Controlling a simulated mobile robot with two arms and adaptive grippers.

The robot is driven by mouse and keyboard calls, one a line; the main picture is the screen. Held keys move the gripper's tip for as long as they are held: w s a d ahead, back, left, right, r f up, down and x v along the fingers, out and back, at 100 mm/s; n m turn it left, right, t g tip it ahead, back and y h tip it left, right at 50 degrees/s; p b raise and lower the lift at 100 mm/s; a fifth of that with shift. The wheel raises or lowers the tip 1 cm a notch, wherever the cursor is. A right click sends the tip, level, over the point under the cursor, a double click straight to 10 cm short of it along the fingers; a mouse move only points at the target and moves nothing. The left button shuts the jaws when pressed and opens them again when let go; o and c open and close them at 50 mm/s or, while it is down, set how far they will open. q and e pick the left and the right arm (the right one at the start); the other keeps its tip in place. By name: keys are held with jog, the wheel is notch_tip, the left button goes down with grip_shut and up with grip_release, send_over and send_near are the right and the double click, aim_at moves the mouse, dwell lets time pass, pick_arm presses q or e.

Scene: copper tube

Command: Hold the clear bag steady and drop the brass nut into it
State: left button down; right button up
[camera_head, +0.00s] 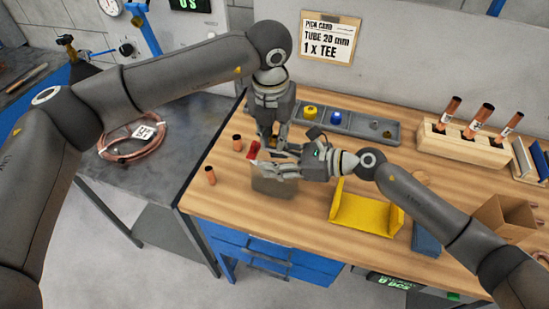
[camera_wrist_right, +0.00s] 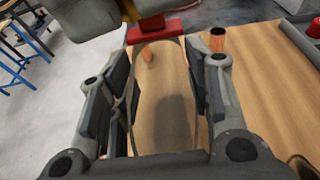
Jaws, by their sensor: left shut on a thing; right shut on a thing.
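The clear bag (camera_head: 272,183) shows as a greyish see-through shape at the table's front edge, below both grippers. My right gripper (camera_head: 283,167) reaches in from the right and is shut on the bag near its top. In the right wrist view the bag (camera_wrist_right: 160,100) shows between the fingers, with wood visible through it. My left gripper (camera_head: 270,146) points down just above and behind the right one. A small brass-coloured spot, which looks like the brass nut (camera_head: 273,141), shows between its fingers, mostly hidden. I cannot see inside the bag clearly.
A red piece (camera_head: 253,150) is beside the left gripper. A grey parts tray (camera_head: 355,128) lies behind, a yellow holder (camera_head: 366,212) to the right, and a wooden tube block (camera_head: 465,143) farther right.

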pick_arm(q)
jog(key=shift+f, duration=1.1)
jog(key=c, duration=1.2)
grip_release()
jog(key=shift+c, duration=0.2)
jog(key=shift+r, duration=0.1)
pick_arm(e)
jog(key=o, duration=1.1)
pick_arm(q)
notch_tip(320, 180, up, 12)
jog(key=s, duration=0.1)
jog(key=shift+s+a, duration=0.2)
